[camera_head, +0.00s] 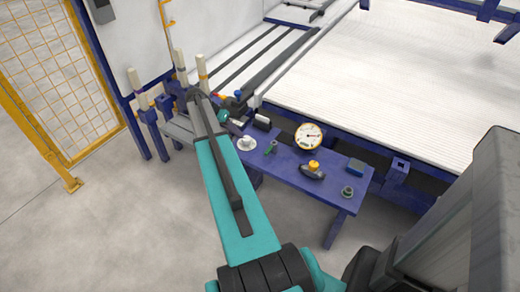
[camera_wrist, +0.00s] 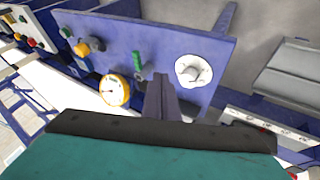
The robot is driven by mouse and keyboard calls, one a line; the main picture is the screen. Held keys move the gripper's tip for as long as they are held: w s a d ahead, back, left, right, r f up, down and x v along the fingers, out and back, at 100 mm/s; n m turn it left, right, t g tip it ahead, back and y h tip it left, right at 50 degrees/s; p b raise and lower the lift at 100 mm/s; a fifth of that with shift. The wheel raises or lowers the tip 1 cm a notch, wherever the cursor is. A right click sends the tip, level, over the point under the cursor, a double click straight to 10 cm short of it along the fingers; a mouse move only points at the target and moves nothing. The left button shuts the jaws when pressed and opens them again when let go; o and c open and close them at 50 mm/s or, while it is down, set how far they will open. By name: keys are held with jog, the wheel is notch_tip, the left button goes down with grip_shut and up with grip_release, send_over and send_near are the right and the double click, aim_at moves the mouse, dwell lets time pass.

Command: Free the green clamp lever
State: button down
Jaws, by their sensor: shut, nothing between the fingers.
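The green clamp lever (camera_wrist: 138,62) stands on a dark base on the blue bench in the wrist view. It also shows as a small green piece in the head view (camera_head: 271,147). My gripper (camera_wrist: 158,78) is shut and empty. In the wrist view its fingertips lie just right of and below the lever, between it and the white knob. The lever's green top is uncovered. I cannot tell how far the fingertips are above the bench. In the head view my arm reaches past the bench's left end, and the fingers are too small to make out.
A white round knob (camera_wrist: 193,69) sits right of the lever in the wrist view. A yellow-rimmed gauge (camera_wrist: 116,89) is left of it. The blue bench (camera_head: 293,172) also bears a yellow-topped valve (camera_head: 313,169) and a green-grey fitting (camera_head: 347,191).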

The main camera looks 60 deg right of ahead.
aim_at(271, 148)
jog(key=shift+s+d+r, duration=0.15)
jog(key=shift+d+r, duration=0.2)
jog(key=shift+d, duration=0.05)
jog(key=shift+f, duration=0.1)
jog(key=x, duration=0.9)
jog(key=shift+s+d+f+p, duration=0.1)
jog(key=shift+s+f+p, duration=0.15)
jog(key=shift+p, duration=0.1)
jog(key=shift+s, duration=1)
jog(key=shift+s+f+p, duration=0.1)
jog(key=shift+s+p, duration=0.2)
jog(key=shift+s, duration=0.7)
